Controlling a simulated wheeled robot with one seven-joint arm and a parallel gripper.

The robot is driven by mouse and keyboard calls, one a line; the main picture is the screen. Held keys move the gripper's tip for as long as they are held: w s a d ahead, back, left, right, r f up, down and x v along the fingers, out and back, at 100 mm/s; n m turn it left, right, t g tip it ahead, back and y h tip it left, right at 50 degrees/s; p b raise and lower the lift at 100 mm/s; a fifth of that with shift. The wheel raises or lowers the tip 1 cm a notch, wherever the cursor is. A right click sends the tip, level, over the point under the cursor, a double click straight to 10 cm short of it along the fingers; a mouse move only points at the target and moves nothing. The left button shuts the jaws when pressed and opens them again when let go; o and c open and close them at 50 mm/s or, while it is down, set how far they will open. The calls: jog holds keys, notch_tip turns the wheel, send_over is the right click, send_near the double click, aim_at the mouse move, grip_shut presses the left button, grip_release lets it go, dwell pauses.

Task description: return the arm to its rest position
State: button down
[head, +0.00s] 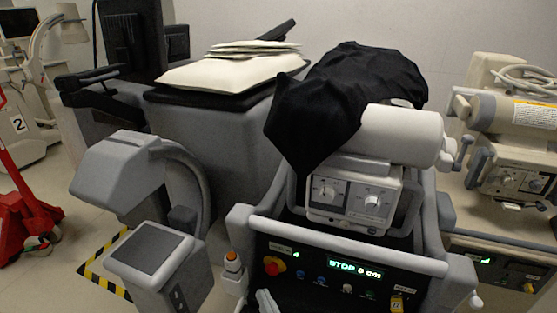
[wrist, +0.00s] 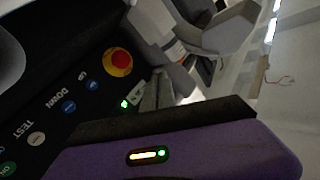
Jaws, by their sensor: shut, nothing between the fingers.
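My gripper (head: 266,301) shows at the bottom edge of the head view, in front of the left part of a cart's dark control panel (head: 320,262). In the wrist view the grey fingers of my gripper (wrist: 155,92) are close together, shut and empty. They are beside a red button on a yellow ring (wrist: 118,62). I cannot tell whether the fingers touch the panel. My purple wrist housing, with a small lit indicator, fills the bottom of the wrist view. Most of my arm is out of the head view.
The panel's green display (head: 355,269) reads "STOP" and more. A pale rail (head: 345,250) runs above it. A black cloth (head: 320,105) drapes the cart's top beside a white cylinder (head: 402,137). Grey equipment (head: 150,255) stands left, another cart (head: 510,160) right.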

jog(key=s+d+r+h, duration=0.2)
jog(key=s+d, duration=0.5)
jog(key=s, duration=0.5)
jog(key=s+d+r+g+h, duration=0.1)
jog(key=s+d+r+h, duration=0.1)
jog(key=s+d, duration=0.6)
jog(key=s+d+r+h, duration=0.3)
jog(key=s+d, duration=0.5)
jog(key=s, duration=0.8)
jog(key=shift+g, duration=0.3)
